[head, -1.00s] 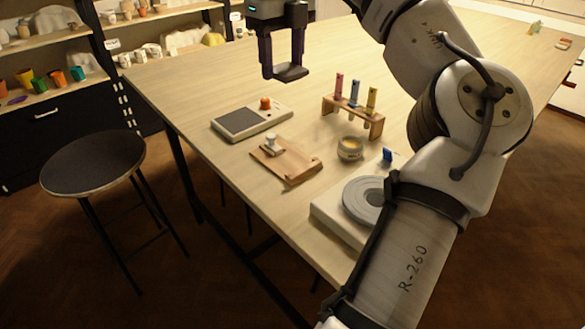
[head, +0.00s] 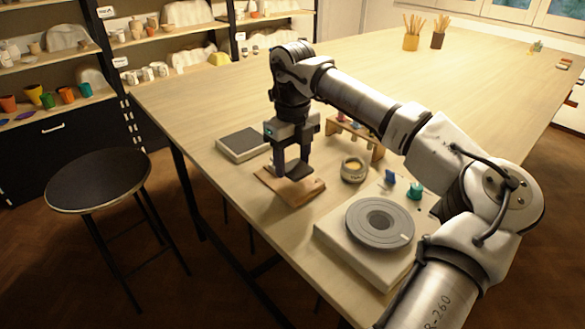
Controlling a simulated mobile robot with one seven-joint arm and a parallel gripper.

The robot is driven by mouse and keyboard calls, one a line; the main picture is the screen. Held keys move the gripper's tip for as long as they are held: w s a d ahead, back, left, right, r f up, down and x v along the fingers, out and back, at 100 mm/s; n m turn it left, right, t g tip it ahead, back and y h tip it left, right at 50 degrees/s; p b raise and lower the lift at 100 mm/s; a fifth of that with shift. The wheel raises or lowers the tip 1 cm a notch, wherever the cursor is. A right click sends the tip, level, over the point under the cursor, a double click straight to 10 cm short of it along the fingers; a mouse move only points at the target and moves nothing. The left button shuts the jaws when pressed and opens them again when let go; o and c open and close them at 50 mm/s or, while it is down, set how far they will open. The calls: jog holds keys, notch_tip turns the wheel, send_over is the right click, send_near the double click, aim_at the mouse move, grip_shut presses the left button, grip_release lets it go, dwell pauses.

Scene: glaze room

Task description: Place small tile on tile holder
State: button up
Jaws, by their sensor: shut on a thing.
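My gripper (head: 292,170) points down over a small wooden board (head: 310,189) on the table, its dark fingers low at the board's surface. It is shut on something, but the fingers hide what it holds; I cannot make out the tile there. The pale knobbed piece seen on this board earlier is hidden behind the gripper. A wooden rack (head: 377,151), which looks like the tile holder, stands behind and right of my gripper. Upright coloured pieces in it, a pink one (head: 341,117) among them, are partly covered by my arm.
A flat device with a dark plate (head: 243,141) lies left of my gripper. A jar (head: 354,169) stands close on the right. A grey wheel (head: 381,222) on a white base, a blue piece (head: 390,178) and a green piece (head: 415,190) are nearer my arm. A stool (head: 98,179) stands left.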

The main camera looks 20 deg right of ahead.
aim_at(293, 165)
jog(key=shift+f, duration=1.6)
jog(key=o, duration=1)
notch_tip(293, 165, up, 12)
jog(key=shift+r+b, duration=0.15)
jog(key=shift+b, duration=0.25)
